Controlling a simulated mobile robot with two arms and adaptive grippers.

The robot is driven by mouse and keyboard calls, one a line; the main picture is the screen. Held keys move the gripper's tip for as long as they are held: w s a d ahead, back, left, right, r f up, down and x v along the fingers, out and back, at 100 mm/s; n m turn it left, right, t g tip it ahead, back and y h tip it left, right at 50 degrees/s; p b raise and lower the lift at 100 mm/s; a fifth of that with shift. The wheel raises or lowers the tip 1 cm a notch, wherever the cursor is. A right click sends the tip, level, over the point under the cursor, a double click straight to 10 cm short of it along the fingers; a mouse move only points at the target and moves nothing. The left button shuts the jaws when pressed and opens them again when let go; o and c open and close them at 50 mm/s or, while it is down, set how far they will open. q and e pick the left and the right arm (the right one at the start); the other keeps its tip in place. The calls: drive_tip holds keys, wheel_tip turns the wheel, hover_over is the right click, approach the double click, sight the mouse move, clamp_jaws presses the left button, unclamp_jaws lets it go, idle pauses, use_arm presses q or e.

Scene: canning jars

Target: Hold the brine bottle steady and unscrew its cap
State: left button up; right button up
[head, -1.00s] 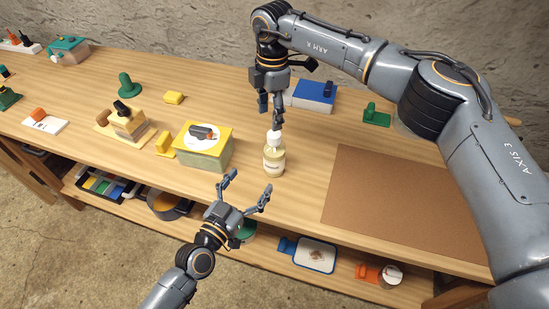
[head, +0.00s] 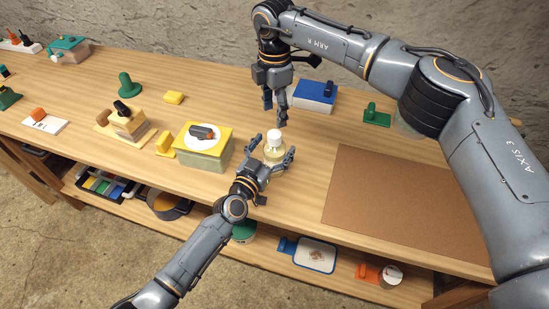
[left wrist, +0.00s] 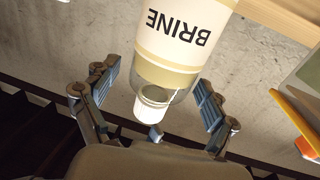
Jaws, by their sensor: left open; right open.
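The brine bottle (head: 275,155) stands upright on the bench, pale yellow with a white cap (head: 274,135) on top. My left gripper (head: 273,147) is open, with its two fingers on either side of the bottle; I cannot tell whether they touch it. In the left wrist view the bottle (left wrist: 182,40), labelled BRINE, appears upside down with its cap (left wrist: 151,107) between the open fingers of my left gripper (left wrist: 160,86). My right gripper (head: 275,114) points down, open and empty, just above the cap. The bottle's lower part is partly hidden by my left gripper.
A brown mat (head: 400,200) lies to the right. A blue box (head: 315,97) and a green block (head: 376,115) stand behind. A shelf below the bench holds trays and a blue-framed board (head: 309,254).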

sight(275, 133)
use_arm(q)
drive_tip(key=shift+w+d, duration=0.1)
drive_tip(key=shift+c, duration=0.2)
clamp_jaws()
use_arm(e)
drive_tip(key=shift+a, duration=0.1)
drive_tip(key=shift+s, duration=0.1)
drive_tip(key=shift+f, duration=0.1)
drive_tip(key=shift+f, duration=0.25)
wheel_tip(275, 133, down, 7)
drive_tip(key=shift+f, duration=0.15)
idle(0.4)
